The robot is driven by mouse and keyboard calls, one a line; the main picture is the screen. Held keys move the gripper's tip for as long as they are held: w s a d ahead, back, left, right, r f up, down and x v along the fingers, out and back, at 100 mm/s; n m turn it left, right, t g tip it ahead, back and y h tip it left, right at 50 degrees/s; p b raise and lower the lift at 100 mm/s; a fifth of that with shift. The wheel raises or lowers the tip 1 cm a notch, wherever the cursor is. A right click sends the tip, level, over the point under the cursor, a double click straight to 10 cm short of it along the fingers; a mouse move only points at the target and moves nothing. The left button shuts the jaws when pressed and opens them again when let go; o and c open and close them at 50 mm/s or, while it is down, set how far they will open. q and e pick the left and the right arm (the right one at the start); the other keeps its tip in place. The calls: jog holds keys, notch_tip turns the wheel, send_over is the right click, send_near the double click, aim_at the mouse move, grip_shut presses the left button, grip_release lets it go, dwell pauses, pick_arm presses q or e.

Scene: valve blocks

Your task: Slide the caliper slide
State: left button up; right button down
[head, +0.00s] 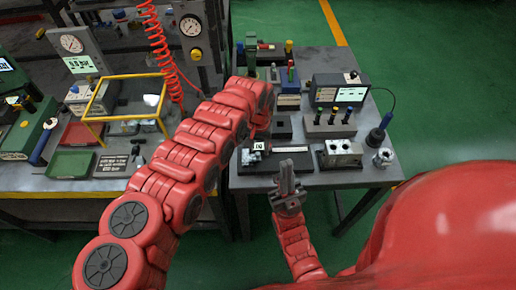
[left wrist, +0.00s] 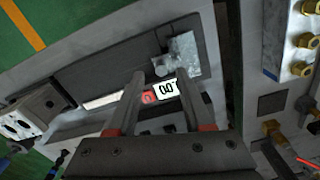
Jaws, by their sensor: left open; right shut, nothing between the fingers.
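The caliper lies on a dark base on the right-hand bench. Its slide (head: 258,146) carries a small lit display. In the left wrist view the slide (left wrist: 167,89) shows the display, a red button and a grey metal block beside it. The pale beam (head: 291,149) runs to the right in the head view. My left gripper (left wrist: 160,75) is open, its two fingers on either side of the display; contact cannot be told. In the head view my red left arm hides most of that gripper. My right gripper (head: 287,180) is shut and empty, pointing up before the bench's front edge.
A metal block with holes (head: 341,154) and a blue-handled tool (head: 379,134) stand to the right. An instrument box (head: 338,92) and several coloured-top pegs stand behind. A second bench (head: 30,182) with gauges and a yellow frame (head: 122,104) is at left.

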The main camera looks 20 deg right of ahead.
pick_arm(q)
jog(key=shift+a+f, duration=0.15)
jog(key=shift+f, duration=0.75)
grip_shut()
dwell(0.9)
